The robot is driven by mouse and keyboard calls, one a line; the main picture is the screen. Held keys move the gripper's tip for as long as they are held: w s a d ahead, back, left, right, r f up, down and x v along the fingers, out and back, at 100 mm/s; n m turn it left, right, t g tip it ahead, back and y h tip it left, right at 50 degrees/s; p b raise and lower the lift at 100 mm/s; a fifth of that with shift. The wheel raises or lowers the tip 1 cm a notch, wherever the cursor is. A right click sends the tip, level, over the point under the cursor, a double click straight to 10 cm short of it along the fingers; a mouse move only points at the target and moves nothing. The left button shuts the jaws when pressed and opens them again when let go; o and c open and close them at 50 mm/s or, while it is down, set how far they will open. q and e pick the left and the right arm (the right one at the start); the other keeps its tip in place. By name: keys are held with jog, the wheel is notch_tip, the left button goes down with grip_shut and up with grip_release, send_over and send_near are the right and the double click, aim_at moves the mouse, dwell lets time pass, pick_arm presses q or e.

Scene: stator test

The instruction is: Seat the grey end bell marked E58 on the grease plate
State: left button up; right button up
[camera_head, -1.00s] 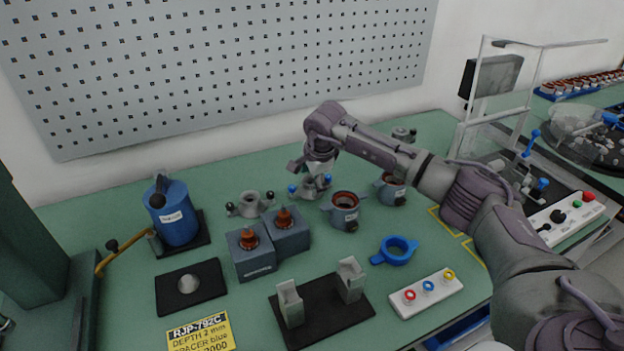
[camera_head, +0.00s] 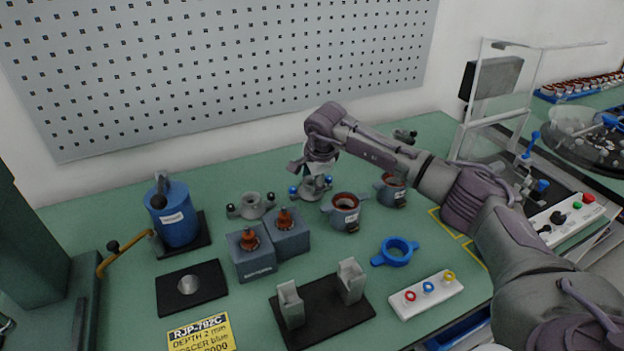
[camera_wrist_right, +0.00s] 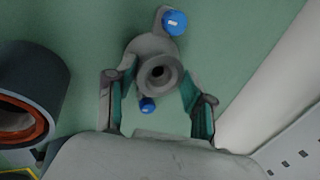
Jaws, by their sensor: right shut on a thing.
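A grey end bell with two blue knobs (camera_head: 313,188) stands on the green bench near the back. My right gripper (camera_head: 318,165) is down at it. In the right wrist view the two fingers (camera_wrist_right: 157,98) are on either side of the grey end bell's round hub (camera_wrist_right: 158,72), shut on it. No E58 mark is legible. A similar grey end bell with dark knobs (camera_head: 251,206) stands to the left, and another grey part (camera_head: 404,136) is partly hidden behind my arm. A black plate with a grey disc (camera_head: 168,298), perhaps the grease plate, lies at front left. My left gripper is not in view.
Two housings with orange-brown interiors (camera_head: 343,213) (camera_head: 390,190) stand right of the gripper. Grey blocks with copper tops (camera_head: 252,262), a blue canister (camera_head: 176,218), a blue ring (camera_head: 396,252) and a black stand (camera_head: 325,312) crowd the bench. A pegboard (camera_head: 220,70) rises behind.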

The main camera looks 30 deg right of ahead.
jog(key=shift+s+f, duration=0.1)
jog(key=shift+f, duration=0.15)
jog(key=shift+r, duration=0.15)
jog(key=shift+r+p, duration=0.25)
jog(key=shift+p, duration=0.1)
jog(key=shift+c, duration=1.2)
jog(key=shift+r+p, duration=0.9)
jog(key=shift+r, duration=0.75)
